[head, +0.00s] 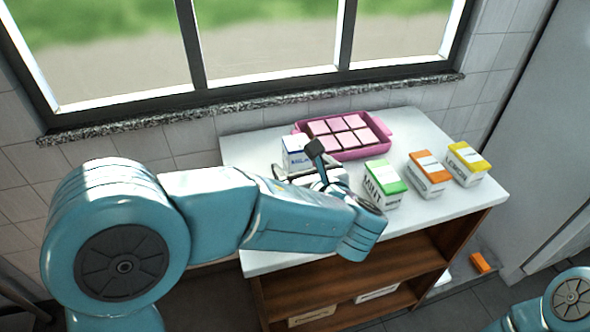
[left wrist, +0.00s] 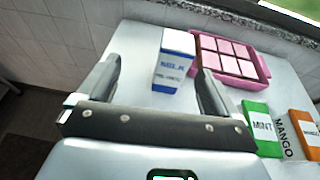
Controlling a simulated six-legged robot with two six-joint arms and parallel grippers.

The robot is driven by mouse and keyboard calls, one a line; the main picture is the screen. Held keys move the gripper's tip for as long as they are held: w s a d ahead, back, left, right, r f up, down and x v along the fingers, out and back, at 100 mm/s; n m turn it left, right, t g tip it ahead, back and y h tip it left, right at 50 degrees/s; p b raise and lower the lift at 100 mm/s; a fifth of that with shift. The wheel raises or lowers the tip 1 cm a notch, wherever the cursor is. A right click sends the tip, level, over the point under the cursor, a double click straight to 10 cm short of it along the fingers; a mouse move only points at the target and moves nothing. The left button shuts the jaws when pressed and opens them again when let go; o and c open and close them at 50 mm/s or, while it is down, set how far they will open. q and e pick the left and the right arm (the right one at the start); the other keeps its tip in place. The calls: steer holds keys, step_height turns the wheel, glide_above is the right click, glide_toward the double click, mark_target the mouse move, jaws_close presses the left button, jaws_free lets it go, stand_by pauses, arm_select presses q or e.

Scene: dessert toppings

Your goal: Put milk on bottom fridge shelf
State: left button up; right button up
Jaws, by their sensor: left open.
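The milk carton (head: 294,152), white with blue print, stands upright on the white counter (head: 240,155), left of the pink tray. In the left wrist view the milk (left wrist: 174,62) is just beyond my left gripper's fingers, nearer the right finger. My left gripper (head: 315,170) is open and empty; its two fingers (left wrist: 155,85) stand wide apart in the wrist view. It partly hides the carton in the head view. The fridge shelf cannot be made out. Part of my right arm shows at the lower right, but its gripper is out of frame.
A pink tray (head: 385,131) of pink squares sits behind. A green mint carton (head: 381,188), an orange carton (head: 428,175) and a yellow carton (head: 467,165) stand to the right. Labelled boxes (head: 312,316) sit on the lower wooden shelf. An orange item (head: 480,262) lies low at right.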

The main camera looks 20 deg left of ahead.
mark_target(300, 152)
arm_select(q)
steer(key=shift+m+t, duration=0.3)
steer(key=w+f, duration=0.1)
steer(key=w, duration=0.1)
steer(key=w+a+f, duration=0.1)
steer(key=w, duration=0.2)
steer(key=w+a+f, duration=0.1)
steer(key=w, duration=0.2)
steer(key=shift+w+a+f, duration=0.2)
steer(key=shift+a+f, duration=0.05)
steer(key=shift+f, duration=0.05)
steer(key=shift+w+a, duration=0.1)
steer(key=shift+a, duration=0.1)
steer(key=p+x, duration=0.1)
steer(key=x, duration=0.4)
steer(key=shift+w+f, duration=0.2)
steer(key=shift+w, duration=0.05)
arm_select(e)
steer(key=shift+w+r, duration=0.15)
steer(key=shift+w, duration=0.1)
arm_select(q)
steer(key=shift+r, duration=0.1)
steer(key=c, duration=1.6)
